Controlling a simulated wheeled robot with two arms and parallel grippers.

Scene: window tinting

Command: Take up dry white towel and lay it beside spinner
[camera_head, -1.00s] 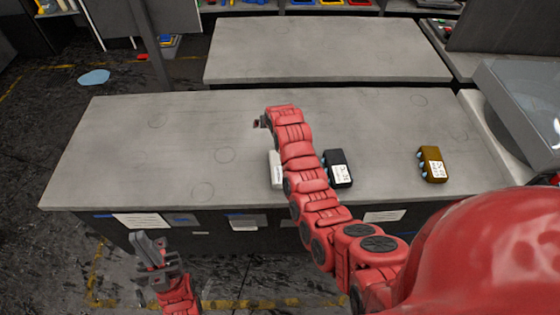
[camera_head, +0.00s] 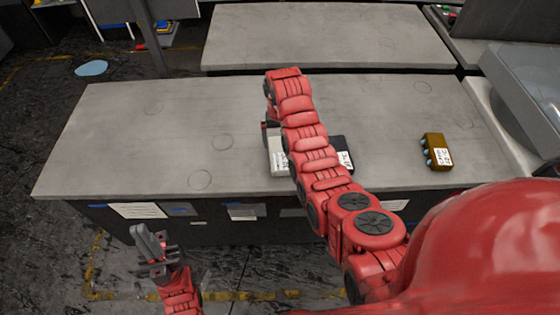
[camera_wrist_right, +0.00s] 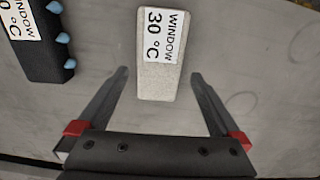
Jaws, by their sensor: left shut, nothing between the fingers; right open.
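A white folded towel (camera_head: 276,157), a flat block shape, lies on the grey table, partly behind my right arm. In the right wrist view the towel (camera_wrist_right: 160,78) has a label reading WINDOW 30 °C. My right gripper (camera_wrist_right: 160,75) is open, with its near end of the towel between the fingers in the picture; I cannot tell the height gap. In the head view the right gripper (camera_head: 267,130) is mostly hidden by its arm. My left gripper (camera_head: 154,250) is shut and empty, in front of the table. Nothing in view is clearly marked as the spinner.
A black labelled block (camera_head: 346,156) with blue knobs lies right of the towel, partly hidden; it also shows in the wrist view (camera_wrist_right: 50,45). A brown labelled block (camera_head: 436,151) lies further right. A clear-lidded machine (camera_head: 525,95) stands at the right. The table's left half (camera_head: 130,140) is clear.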

